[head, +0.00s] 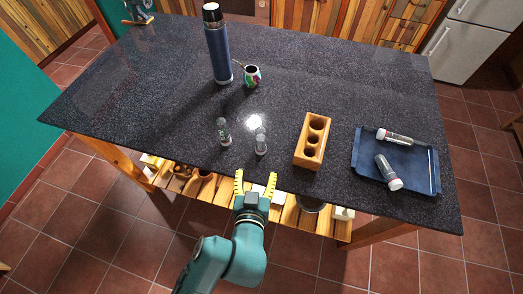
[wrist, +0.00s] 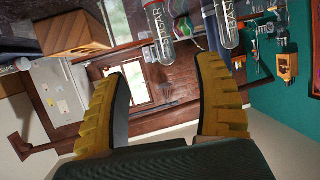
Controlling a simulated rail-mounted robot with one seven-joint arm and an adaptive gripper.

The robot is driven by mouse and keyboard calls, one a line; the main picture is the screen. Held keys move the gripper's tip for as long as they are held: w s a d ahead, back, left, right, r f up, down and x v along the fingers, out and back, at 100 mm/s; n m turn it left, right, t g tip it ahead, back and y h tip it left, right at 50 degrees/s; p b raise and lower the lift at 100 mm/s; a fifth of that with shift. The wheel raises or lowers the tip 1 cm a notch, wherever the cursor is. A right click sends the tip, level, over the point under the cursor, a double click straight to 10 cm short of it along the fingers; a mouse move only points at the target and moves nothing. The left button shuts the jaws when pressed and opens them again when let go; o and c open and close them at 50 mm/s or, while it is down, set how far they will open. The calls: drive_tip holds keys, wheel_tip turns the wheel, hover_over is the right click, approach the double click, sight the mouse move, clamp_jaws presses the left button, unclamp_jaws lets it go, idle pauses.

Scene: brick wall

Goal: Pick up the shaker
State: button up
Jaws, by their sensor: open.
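Two clear shakers stand upright near the table's front edge in the head view: a left one (head: 223,131) and a right one (head: 261,141). In the wrist view the picture is turned over; one shaker (wrist: 158,37) reads "SUGAR" and the other (wrist: 227,27) has a label partly readable as "EAST". Two more capped shakers lie in the blue tray, an upper one (head: 395,136) and a lower one (head: 388,172). My gripper (head: 255,183) is open and empty just off the front edge, short of the standing shakers. Its yellow fingers (wrist: 160,88) are apart in the wrist view.
A wooden block with holes (head: 312,141) stands right of the standing shakers. The blue tray (head: 418,184) is further right. A tall blue flask (head: 219,53) and a colourful mug (head: 252,76) stand behind. The dark table (head: 140,100) is clear at left. A slatted shelf (head: 285,212) lies below.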

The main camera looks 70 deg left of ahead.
sight(260, 141)
drive_tip(key=x, duration=1.1)
drive_tip(key=r+x, duration=0.1)
drive_tip(key=x, duration=0.4)
drive_tip(key=shift+w+a+f, duration=0.1)
drive_tip(key=shift+a+f, duration=0.05)
drive_tip(key=shift+a, duration=0.35)
clamp_jaws()
